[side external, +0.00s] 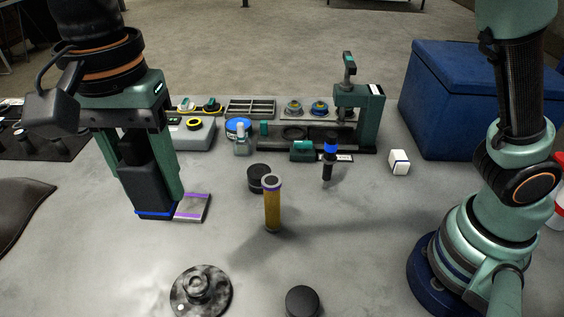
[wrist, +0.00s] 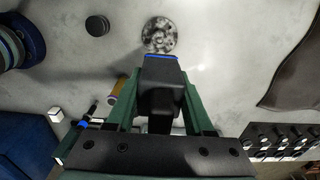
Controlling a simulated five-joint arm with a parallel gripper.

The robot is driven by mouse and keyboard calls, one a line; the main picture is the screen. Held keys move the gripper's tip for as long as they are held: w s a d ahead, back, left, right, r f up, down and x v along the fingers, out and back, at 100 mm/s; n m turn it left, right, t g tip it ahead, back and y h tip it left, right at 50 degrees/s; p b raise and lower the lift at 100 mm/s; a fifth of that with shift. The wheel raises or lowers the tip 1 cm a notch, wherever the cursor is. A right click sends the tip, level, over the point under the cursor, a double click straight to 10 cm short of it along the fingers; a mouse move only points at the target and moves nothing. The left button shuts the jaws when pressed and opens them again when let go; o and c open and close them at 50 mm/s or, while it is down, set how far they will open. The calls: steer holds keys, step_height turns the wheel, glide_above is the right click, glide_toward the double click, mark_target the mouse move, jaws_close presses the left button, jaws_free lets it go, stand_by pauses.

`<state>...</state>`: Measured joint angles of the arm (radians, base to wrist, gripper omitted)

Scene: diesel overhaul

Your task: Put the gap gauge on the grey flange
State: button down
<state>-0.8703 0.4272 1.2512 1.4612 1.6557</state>
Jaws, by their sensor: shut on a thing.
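The gap gauge (side external: 147,185) looks like a dark, tall block with a blue band at its lower end. My gripper (side external: 143,165) is shut on it, with a green finger on either side. In the wrist view the dark block (wrist: 160,75) sits between the fingers of my gripper (wrist: 160,92), blue edge outward. Its lower end is near the table; I cannot tell whether it touches. The grey flange (side external: 214,302), a mottled disc with a raised hub, lies at the front, to the right of my gripper. In the wrist view the flange (wrist: 159,47) is just beyond the block's blue end.
A flat grey block with purple stripes (side external: 192,208) lies right beside the held block. A yellow cylinder (side external: 272,210) stands to the right, with a black cap (side external: 258,172) behind it. A black puck (side external: 302,301) lies right of the flange. Parts and a green press (side external: 367,115) line the back.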

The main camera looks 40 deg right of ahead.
step_height(320, 180, down, 19)
steer(key=shift+f, duration=0.1)
stand_by(0.4)
steer(key=shift+f, duration=0.1)
steer(key=shift+c, duration=1.4)
jaws_free()
